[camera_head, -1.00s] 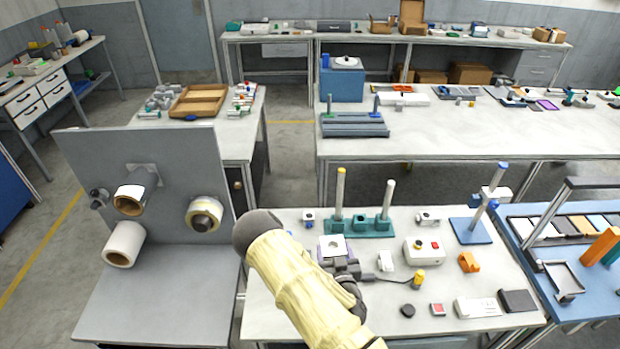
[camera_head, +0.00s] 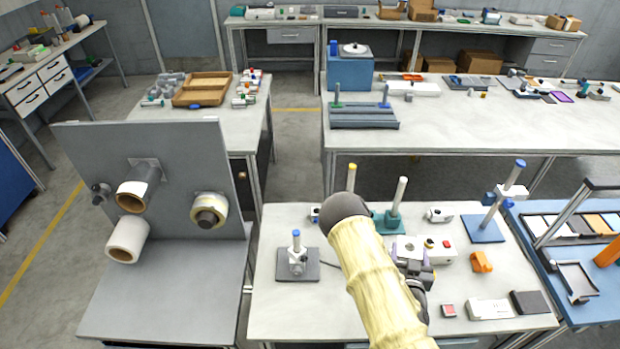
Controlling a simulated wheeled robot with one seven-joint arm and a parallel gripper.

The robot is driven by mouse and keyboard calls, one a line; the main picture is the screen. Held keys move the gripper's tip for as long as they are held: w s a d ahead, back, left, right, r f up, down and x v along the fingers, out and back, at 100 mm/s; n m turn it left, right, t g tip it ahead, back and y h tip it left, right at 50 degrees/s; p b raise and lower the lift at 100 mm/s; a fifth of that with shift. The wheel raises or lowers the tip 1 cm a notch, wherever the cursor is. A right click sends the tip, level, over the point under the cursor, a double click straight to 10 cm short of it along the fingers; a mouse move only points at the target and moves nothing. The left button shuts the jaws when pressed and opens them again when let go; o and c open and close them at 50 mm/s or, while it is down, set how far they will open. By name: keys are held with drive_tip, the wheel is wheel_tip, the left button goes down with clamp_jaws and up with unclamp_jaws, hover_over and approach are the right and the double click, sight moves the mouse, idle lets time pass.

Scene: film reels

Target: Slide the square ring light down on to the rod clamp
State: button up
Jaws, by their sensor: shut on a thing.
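The square ring light (camera_head: 406,244), a pale square plate with a small dark centre, is held at the front of my gripper (camera_head: 411,263). My dark gripper is shut on its near side, and the arm partly hides the grip. The light is over the right bench, well to the right of a short upright rod with a blue tip (camera_head: 296,235). That rod stands on a dark grey base (camera_head: 311,271) and carries a pale clamp (camera_head: 297,257). A taller rod on a blue base (camera_head: 482,228) at the right carries a white block (camera_head: 512,191). I cannot tell which fitting is the rod clamp.
Behind my arm stand a yellow-tipped rod (camera_head: 351,178) and a pale rod (camera_head: 399,193) on a teal base. A white box with a red button (camera_head: 447,244) sits just right of the ring light.

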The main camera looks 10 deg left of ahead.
drive_tip(key=shift+d, duration=0.2)
drive_tip(key=w+a+r+p, duration=0.2)
drive_tip(key=w+a+r, duration=0.2)
drive_tip(key=a+r, duration=0.4)
drive_tip(key=s+a+r+p, duration=0.15)
drive_tip(key=a+r, duration=0.45)
drive_tip(key=a, duration=0.7)
drive_tip(key=s+a+r+p, duration=0.15)
drive_tip(key=a+r, duration=0.45)
drive_tip(key=a, duration=0.7)
wheel_tip(320, 180, down, 10)
drive_tip(key=b, duration=0.7)
drive_tip(key=shift+s+r+h, duration=0.15)
drive_tip(key=shift+r+h, duration=0.1)
drive_tip(key=shift+h, duration=0.05)
